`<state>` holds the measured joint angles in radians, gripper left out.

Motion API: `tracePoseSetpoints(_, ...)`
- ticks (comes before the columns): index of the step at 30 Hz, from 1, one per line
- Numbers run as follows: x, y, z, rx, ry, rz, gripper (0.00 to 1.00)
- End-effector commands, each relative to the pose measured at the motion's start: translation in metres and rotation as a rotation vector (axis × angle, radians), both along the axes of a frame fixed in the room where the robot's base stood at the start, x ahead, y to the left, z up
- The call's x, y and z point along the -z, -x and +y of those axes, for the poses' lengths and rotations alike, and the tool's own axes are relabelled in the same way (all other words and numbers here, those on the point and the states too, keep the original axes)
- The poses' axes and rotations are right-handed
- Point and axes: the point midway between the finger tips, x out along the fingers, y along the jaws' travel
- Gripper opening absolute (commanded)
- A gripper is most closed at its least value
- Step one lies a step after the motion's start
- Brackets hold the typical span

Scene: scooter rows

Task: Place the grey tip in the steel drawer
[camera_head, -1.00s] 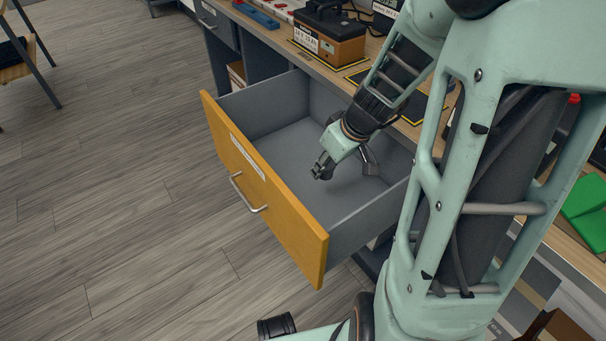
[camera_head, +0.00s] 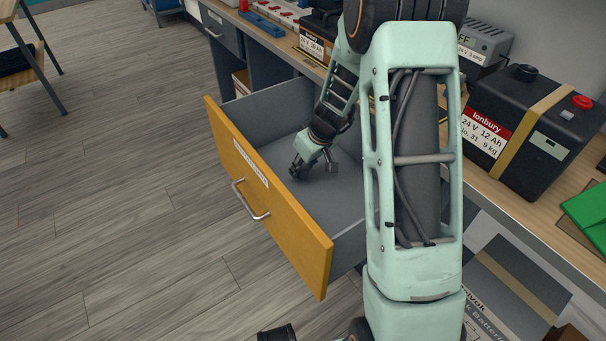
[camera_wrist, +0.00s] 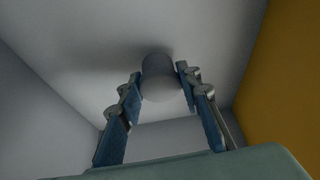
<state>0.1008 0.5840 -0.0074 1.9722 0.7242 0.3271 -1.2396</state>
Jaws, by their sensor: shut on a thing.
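The open drawer has grey inner walls and floor and a yellow-orange front (camera_head: 285,215) with a bar handle and a white label. My gripper (camera_head: 297,170) reaches down inside the drawer, close to the floor behind the front panel. In the wrist view my gripper (camera_wrist: 160,92) has its two blue-padded fingers shut on the grey tip (camera_wrist: 161,82), a smooth rounded grey piece. The drawer floor lies just beyond the tip and a dark shadow falls beside it. I cannot tell whether the tip touches the floor. In the head view the tip is hard to make out.
A black battery with a tan strap (camera_head: 530,128) stands on the wooden workbench (camera_head: 520,205) at the right. A green object (camera_head: 588,215) lies near it. A closed grey drawer (camera_head: 221,27) is further back.

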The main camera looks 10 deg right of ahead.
Motion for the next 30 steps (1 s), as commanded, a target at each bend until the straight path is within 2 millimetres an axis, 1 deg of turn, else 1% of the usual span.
tracePoseSetpoints(1, 0.015, 0.002, 0.0, 0.003, -0.002, 0.006, 0.08)
tracePoseSetpoints(4, 0.027, 0.002, -0.001, 0.003, -0.002, 0.004, 0.08)
tracePoseSetpoints(12, 0.027, 0.002, 0.0, 0.001, -0.001, 0.003, 0.08)
tracePoseSetpoints(17, 0.032, 0.002, -0.001, 0.001, -0.001, 0.002, 0.08)
tracePoseSetpoints(18, 0.03, 0.002, 0.0, 0.001, -0.001, 0.003, 0.36)
tracePoseSetpoints(21, 0.03, 0.002, 0.0, 0.001, -0.001, 0.003, 0.47)
tracePoseSetpoints(22, 0.03, 0.002, 0.0, 0.001, -0.001, 0.003, 0.49)
tracePoseSetpoints(30, 0.029, 0.002, 0.0, 0.001, -0.001, 0.003, 0.49)
